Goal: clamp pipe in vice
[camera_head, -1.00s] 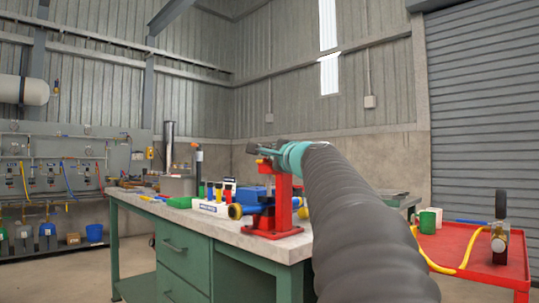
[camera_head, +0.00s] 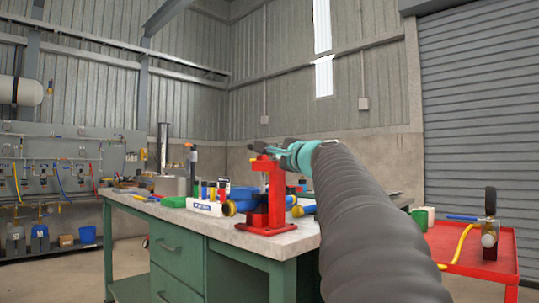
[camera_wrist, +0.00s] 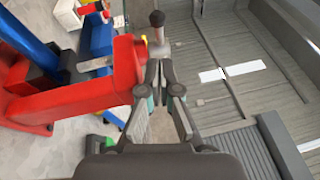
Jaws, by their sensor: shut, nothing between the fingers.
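A red vice (camera_head: 276,195) stands upright on the near right part of the workbench; its red frame (camera_wrist: 72,100) fills much of the left of the wrist view. A blue pipe-like piece with a yellow end (camera_head: 232,207) lies at the vice's left, and more blue and yellow (camera_head: 300,210) shows at its right. I cannot tell whether the vice grips it. A blue bar (camera_wrist: 35,42) also shows in the wrist view. My gripper (camera_head: 262,147) is at the height of the vice's top. In the wrist view my gripper (camera_wrist: 158,68) is shut and empty, close beside the red frame; contact is unclear.
The grey-topped green workbench (camera_head: 205,230) holds several bottles, a white box (camera_head: 204,206) and a green tool (camera_head: 173,202). Open floor lies left of the bench.

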